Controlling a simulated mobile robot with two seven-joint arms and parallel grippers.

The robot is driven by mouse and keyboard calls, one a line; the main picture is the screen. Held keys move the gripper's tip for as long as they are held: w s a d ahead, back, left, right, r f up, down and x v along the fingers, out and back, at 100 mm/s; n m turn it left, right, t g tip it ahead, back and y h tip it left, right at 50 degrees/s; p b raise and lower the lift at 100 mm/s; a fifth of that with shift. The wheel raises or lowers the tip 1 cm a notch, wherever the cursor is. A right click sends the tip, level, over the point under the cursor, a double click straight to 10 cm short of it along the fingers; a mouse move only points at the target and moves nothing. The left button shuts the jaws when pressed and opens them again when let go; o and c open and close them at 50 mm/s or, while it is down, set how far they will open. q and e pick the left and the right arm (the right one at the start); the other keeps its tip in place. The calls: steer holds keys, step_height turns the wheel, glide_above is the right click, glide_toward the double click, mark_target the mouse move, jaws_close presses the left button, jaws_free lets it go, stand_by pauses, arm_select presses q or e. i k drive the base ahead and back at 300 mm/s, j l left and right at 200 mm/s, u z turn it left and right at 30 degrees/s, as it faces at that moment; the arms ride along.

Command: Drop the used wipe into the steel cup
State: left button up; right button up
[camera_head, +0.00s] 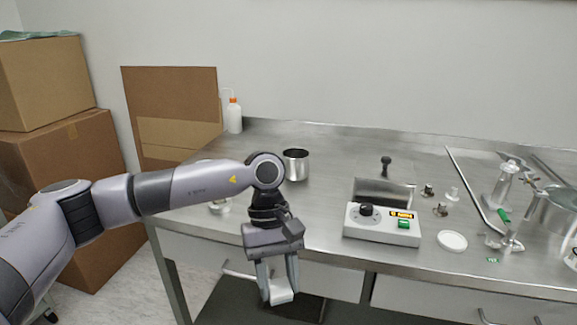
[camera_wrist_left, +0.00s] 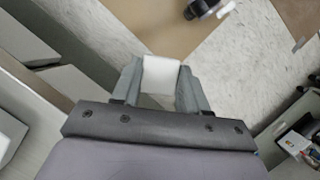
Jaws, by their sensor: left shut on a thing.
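The steel cup (camera_head: 295,164) stands upright on the steel bench, behind and slightly right of my left wrist. My left gripper (camera_head: 279,292) hangs fingers down in front of the bench's front edge, lower than the bench top. It is shut on the white wipe (camera_head: 281,297), which shows between the fingertips. In the left wrist view the wipe (camera_wrist_left: 161,74) is a white block between the fingers of the gripper (camera_wrist_left: 158,88). The inside of the cup is mostly hidden. My right gripper is in neither view.
A white control box (camera_head: 382,224) with a black knob and green switch sits right of my left gripper. A white round lid (camera_head: 452,241) lies farther right. A wash bottle (camera_head: 233,115) stands at the back left. Cardboard boxes (camera_head: 70,160) are stacked at left.

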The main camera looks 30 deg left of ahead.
mark_target(295, 174)
steer(key=i+u, duration=0.2)
steer(key=u, duration=0.25)
steer(key=i+u, duration=0.2)
steer(key=u, duration=0.25)
steer(key=j, duration=0.75)
steer(key=i+j, duration=0.1)
steer(key=j, duration=0.6)
steer(key=j+z, duration=0.35)
steer(key=j, duration=0.15)
steer(key=z, duration=1.05)
steer(key=i+z, duration=0.1)
steer(key=z, duration=0.3)
steer(key=i+j+z, duration=0.1)
steer(key=z, duration=0.3)
